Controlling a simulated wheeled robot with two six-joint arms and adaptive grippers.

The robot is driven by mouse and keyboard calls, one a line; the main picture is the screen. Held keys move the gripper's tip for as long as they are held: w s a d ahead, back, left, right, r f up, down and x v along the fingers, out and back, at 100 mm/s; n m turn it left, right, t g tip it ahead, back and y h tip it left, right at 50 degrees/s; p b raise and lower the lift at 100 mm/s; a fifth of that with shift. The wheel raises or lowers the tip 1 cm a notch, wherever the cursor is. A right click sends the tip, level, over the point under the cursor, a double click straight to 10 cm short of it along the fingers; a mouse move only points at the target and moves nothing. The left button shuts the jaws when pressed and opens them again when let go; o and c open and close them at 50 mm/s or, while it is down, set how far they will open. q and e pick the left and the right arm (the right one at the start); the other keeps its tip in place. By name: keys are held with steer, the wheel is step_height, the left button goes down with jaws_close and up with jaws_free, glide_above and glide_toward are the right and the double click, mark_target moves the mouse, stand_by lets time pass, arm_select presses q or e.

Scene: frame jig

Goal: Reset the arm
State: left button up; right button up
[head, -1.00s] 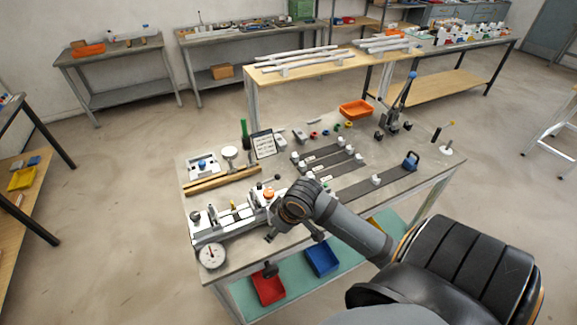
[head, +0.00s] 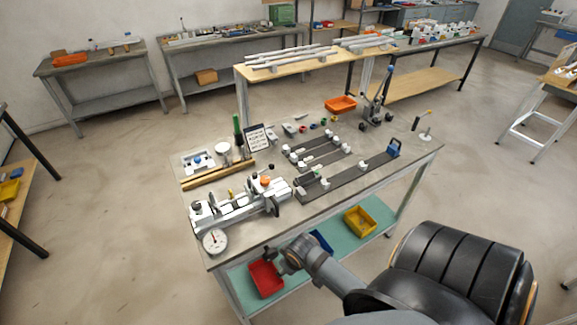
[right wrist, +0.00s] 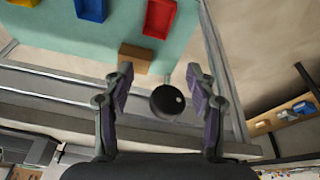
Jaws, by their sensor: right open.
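My right arm comes in from the lower right in the head view. Its gripper (head: 282,258) is beyond the front edge of the workbench (head: 330,215), below the tabletop. In the right wrist view the two fingers of the gripper (right wrist: 158,88) stand wide apart. A round black knob (right wrist: 167,102) shows between them, with a visible gap to each finger; its depth is hard to judge. The frame jig (head: 235,208), with a white dial gauge (head: 215,241), sits at the front left of the bench. My left gripper is not in view.
On the lower teal shelf are a red bin (head: 266,279), a yellow bin (head: 360,221) and a partly hidden blue bin (head: 321,241). Dark strips with clamps (head: 345,182) lie on the bench. A black padded seat-like shape fills the lower right.

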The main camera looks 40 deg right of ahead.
steer(key=shift+d+f, duration=0.1)
steer(key=shift+f, duration=0.1)
stand_by(0.4)
steer(key=s+d+f+g+b, duration=0.15)
steer(key=s+f, duration=0.25)
steer(key=f, duration=0.9)
steer(key=s+f, duration=1.9)
steer(key=s, duration=0.2)
steer(key=shift+s+a+m+g+b, duration=0.2)
steer(key=shift+a+m+g+b, duration=0.1)
steer(key=shift+g+b, duration=0.15)
steer(key=shift+f, duration=0.1)
